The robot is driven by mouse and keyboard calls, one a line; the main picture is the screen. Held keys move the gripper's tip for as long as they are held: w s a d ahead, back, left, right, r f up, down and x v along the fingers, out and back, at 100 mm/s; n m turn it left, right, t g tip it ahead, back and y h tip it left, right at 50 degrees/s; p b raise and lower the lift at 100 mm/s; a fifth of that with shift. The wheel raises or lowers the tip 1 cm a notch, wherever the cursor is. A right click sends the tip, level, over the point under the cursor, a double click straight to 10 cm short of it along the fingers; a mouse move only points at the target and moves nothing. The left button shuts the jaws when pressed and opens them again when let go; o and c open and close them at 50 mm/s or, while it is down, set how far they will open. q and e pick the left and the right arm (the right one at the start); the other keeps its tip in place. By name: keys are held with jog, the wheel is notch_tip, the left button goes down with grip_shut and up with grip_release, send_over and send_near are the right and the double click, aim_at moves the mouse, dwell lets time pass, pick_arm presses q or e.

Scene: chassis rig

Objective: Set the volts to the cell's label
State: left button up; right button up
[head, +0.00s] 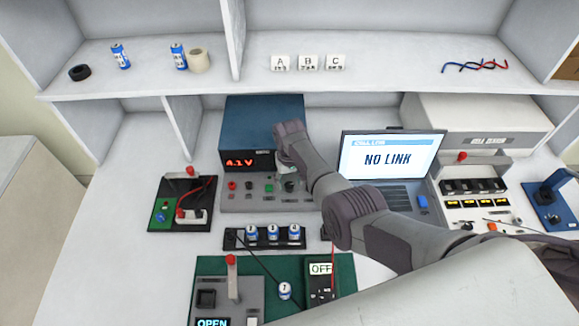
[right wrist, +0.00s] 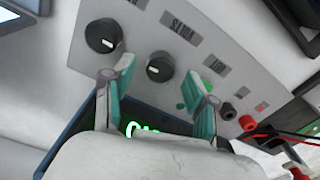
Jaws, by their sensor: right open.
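The blue power supply (head: 262,118) stands under the shelf, its red display (head: 240,162) reading 4.1V. My right gripper (head: 290,182) is at the right end of its grey control panel (head: 240,202). In the right wrist view the open fingers (right wrist: 155,85) are on either side of a black knob (right wrist: 160,67) near the label VOLTS (right wrist: 180,30), with a visible gap to it. A second black knob (right wrist: 103,35) lies beside the left finger. A blue and white cell (head: 285,291) is on the green mat (head: 215,265); its label is too small to read. My left gripper is out of view.
A rack (head: 265,245) with several cells lies in front of the supply. A laptop (head: 390,160) showing NO LINK stands to the right. A meter (head: 321,286) marked OFF is on the mat. Red and black plugs (right wrist: 247,122) are right of the fingers.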

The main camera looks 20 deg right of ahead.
aim_at(290, 184)
notch_tip(290, 184, up, 10)
jog(key=shift+r, duration=0.25)
dwell(0.6)
